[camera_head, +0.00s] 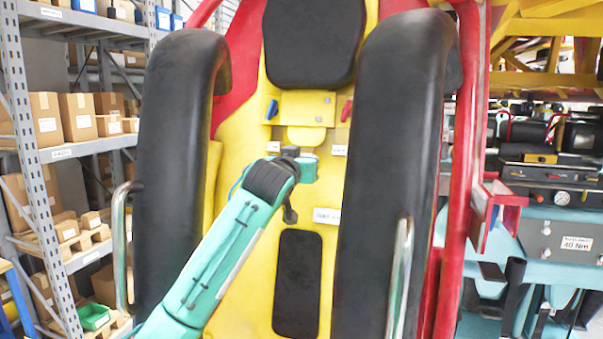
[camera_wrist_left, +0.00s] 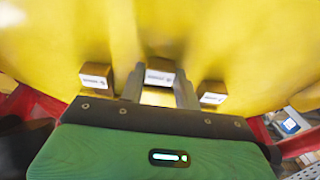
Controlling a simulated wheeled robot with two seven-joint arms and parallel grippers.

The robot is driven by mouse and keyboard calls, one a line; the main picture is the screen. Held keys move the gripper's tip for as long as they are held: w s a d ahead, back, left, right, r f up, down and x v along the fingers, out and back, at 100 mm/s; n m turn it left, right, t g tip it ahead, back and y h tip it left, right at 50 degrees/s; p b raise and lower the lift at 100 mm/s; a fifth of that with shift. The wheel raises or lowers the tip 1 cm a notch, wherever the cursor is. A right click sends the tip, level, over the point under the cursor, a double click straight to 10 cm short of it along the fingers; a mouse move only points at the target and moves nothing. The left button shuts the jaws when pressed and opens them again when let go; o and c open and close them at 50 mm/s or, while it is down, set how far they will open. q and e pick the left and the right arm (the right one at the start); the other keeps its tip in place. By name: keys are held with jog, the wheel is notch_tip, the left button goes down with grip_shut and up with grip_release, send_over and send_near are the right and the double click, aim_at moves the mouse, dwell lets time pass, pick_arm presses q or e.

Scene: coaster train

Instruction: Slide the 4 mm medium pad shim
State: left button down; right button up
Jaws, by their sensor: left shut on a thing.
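In the left wrist view, three small yellow-brown pad shims with white labels sit in a row against a yellow surface: a left one (camera_wrist_left: 97,76), a middle one (camera_wrist_left: 160,77) and a right one (camera_wrist_left: 212,94). The label print is too small to read. My left gripper (camera_wrist_left: 160,88) has its two grey fingers on either side of the middle shim and is shut on it. In the head view my left arm reaches up to the yellow seat back (camera_head: 262,230), below the headrest; its wrist hides the fingers and the middle shim. My right gripper is out of view.
A black headrest (camera_head: 312,40) is above the wrist. Thick black restraints stand left (camera_head: 170,150) and right (camera_head: 385,180), with metal handles. A blue lever (camera_head: 271,109) and a red lever (camera_head: 346,110) flank a yellow plate. Shelving (camera_head: 85,140) with boxes stands left.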

pick_arm(q)
jog(key=shift+w+r, duration=0.1)
jog(key=shift+r, duration=0.65)
jog(key=c, duration=1)
grip_release()
jog(key=shift+w+f, duration=0.1)
jog(key=shift+f, duration=0.05)
jog(key=b+v, duration=0.8)
jog(key=v, duration=0.6)
jog(key=shift+w, duration=0.1)
